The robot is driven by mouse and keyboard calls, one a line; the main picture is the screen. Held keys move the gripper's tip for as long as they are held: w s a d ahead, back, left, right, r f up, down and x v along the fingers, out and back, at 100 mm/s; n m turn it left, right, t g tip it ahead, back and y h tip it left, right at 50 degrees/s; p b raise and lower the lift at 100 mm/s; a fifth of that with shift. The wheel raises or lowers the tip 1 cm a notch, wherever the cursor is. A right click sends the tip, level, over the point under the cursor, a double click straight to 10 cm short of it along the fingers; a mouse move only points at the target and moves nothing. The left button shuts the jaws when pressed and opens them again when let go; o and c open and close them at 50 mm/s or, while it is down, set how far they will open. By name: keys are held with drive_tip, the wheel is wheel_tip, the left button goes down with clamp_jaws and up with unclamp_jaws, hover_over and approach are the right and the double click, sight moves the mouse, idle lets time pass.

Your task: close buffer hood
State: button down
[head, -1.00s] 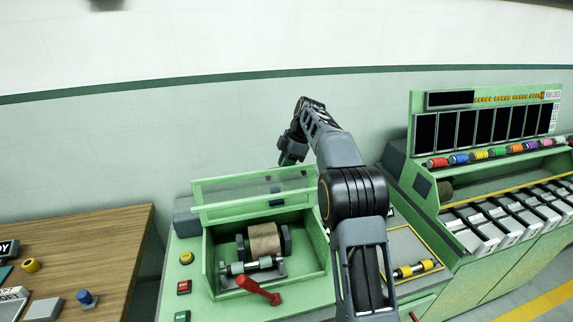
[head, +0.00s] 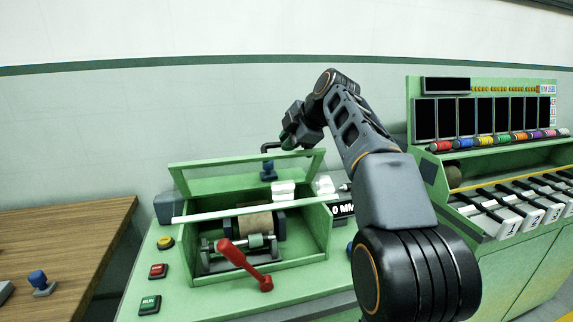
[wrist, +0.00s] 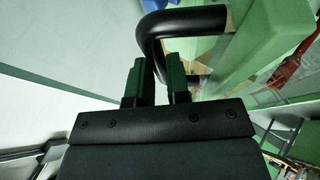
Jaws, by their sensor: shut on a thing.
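The buffer hood (head: 245,160), a clear pane in a green frame, stands raised and tilted over the green buffer housing (head: 318,232). Its pale lower bar (head: 190,217) crosses in front of the roller, and the housing is open below it. A black bent handle (head: 268,147) sticks out at the hood's top edge. My gripper (head: 291,141) is at this handle, at the hood's upper right. In the wrist view the handle (wrist: 185,20) passes between the green-padded jaws (wrist: 162,85), which are shut on it.
Inside the housing are a brown roller (head: 255,222) and a red lever (head: 240,262) at the front. Red and green buttons (head: 157,271) sit at left. A wooden table (head: 60,240) stands further left, and a rack machine (head: 490,180) stands at right.

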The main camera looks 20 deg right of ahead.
sight(304, 172)
drive_tip(key=s+f+t+b, duration=0.1)
drive_tip(key=s+t+b, duration=0.1)
drive_tip(key=b, duration=0.4)
drive_tip(key=s+f+n+t+b, duration=0.1)
drive_tip(key=s+f+b, duration=0.1)
drive_tip(key=b, duration=0.4)
drive_tip(key=s+f+t+b, duration=0.2)
drive_tip(key=s+b, duration=0.1)
drive_tip(key=b, duration=0.2)
drive_tip(key=shift+f+t+y+b, duration=0.15)
drive_tip(key=shift+t+y+b, duration=0.15)
drive_tip(key=shift+b, duration=0.1)
drive_tip(key=s+f+b, duration=0.2)
drive_tip(key=b, duration=0.3)
drive_tip(key=shift+s+f, duration=0.25)
drive_tip(key=shift+f, duration=0.15)
drive_tip(key=shift+s+f+b, duration=0.45)
drive_tip(key=shift+f+b, duration=0.35)
drive_tip(key=shift+f, duration=0.05)
drive_tip(key=shift+r, duration=0.15)
drive_tip(key=c, duration=1.1)
unclamp_jaws()
drive_tip(key=p+v, duration=0.2)
drive_tip(key=v, duration=1.2)
drive_tip(key=shift+p, duration=0.4)
drive_tip(key=shift+w+r, duration=0.15)
drive_tip(key=shift+r, duration=0.05)
